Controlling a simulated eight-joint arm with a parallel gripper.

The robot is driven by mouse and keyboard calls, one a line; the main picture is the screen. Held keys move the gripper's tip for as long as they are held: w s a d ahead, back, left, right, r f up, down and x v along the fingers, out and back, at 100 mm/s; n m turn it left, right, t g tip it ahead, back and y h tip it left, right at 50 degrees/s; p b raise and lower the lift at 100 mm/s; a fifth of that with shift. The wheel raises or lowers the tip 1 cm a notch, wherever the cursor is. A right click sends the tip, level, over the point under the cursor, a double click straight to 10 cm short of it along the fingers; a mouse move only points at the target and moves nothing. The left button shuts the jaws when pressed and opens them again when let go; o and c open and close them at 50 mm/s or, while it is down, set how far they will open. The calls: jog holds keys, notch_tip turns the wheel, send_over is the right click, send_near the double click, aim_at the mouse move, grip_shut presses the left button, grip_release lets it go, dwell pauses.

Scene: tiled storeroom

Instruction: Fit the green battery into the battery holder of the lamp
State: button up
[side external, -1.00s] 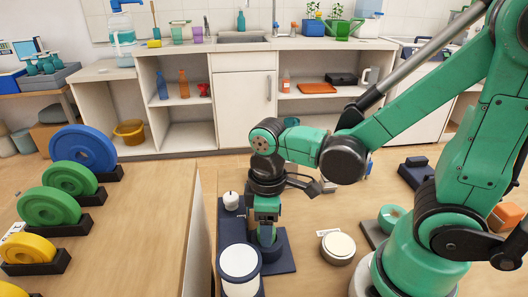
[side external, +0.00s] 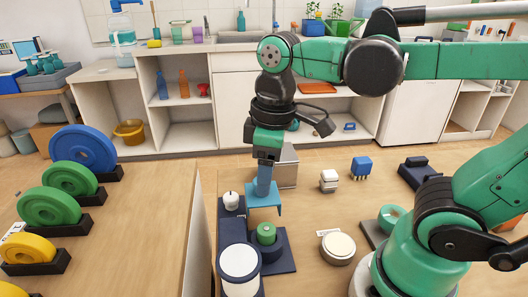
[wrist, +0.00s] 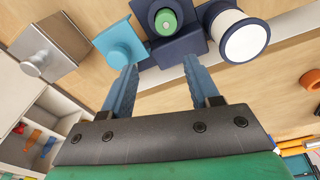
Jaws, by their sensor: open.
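The green battery (side external: 266,232) stands in a round dark-blue holder (side external: 281,252) on a dark-blue base. In the wrist view the battery (wrist: 166,20) shows its top inside the holder's opening, and its lower part is hidden. My gripper (wrist: 159,63) is open and empty, its two blue fingers apart. In the side view my gripper (side external: 263,193) hangs above and behind the holder, clear of the battery. A light-blue cover with a knob (wrist: 119,48) lies beside the holder; in the side view my fingers overlap this cover (side external: 264,204).
A white drum with dark-blue rims (side external: 239,262) stands close in front of the holder. A small white piece (side external: 231,201) stands behind it. A metal box (side external: 288,167) is farther back. A round white disc (side external: 338,244) lies to the right. A panel edge runs along the left.

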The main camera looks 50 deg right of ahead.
jog(key=d+m+t, duration=0.1)
jog(key=w+d+f+m+t, duration=0.1)
jog(key=m+t, duration=0.1)
jog(key=w+d+f+m+t, duration=0.1)
jog(key=m+t, duration=0.1)
jog(key=shift+w+f, duration=0.1)
jog(key=shift+w, duration=0.15)
jog(key=shift+w+d+m+t, duration=0.2)
jog(key=shift+m+t, duration=0.2)
jog(key=shift+t, duration=0.2)
